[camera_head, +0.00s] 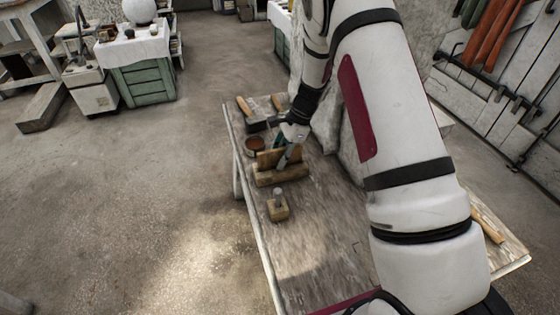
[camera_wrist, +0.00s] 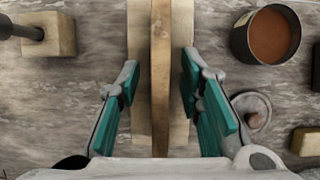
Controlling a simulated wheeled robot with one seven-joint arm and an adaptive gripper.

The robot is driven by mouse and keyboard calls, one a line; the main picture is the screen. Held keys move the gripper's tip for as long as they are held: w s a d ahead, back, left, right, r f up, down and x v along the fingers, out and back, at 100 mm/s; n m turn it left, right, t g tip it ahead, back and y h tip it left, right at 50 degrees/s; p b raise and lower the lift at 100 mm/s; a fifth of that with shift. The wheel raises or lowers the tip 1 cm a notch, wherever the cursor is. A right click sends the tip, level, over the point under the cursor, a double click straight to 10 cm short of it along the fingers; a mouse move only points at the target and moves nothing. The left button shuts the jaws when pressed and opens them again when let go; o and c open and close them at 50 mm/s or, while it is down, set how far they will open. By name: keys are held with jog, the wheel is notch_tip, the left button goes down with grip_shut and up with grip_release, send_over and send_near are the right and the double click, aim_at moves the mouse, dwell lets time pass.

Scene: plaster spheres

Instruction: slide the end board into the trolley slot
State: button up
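The end board (camera_head: 270,158) is a thin wooden board standing on edge at the wooden trolley (camera_head: 282,176) on the workbench. In the wrist view the end board (camera_wrist: 160,70) runs up the middle between paler wooden strips of the trolley (camera_wrist: 181,40). I cannot tell how deep it sits in the slot. My gripper (camera_head: 284,160) is low over the trolley. In the wrist view my gripper (camera_wrist: 160,75) is open, its teal-padded fingers on either side of the board with a gap on each side. The fingers hide part of the trolley.
A wooden block with a post (camera_head: 278,210) stands in front of the trolley. A pot of brown material (camera_head: 254,145) stands behind it. The near workbench (camera_head: 315,240) is bare.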

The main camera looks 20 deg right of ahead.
grip_shut()
jog(key=shift+r, duration=0.15)
dwell(0.4)
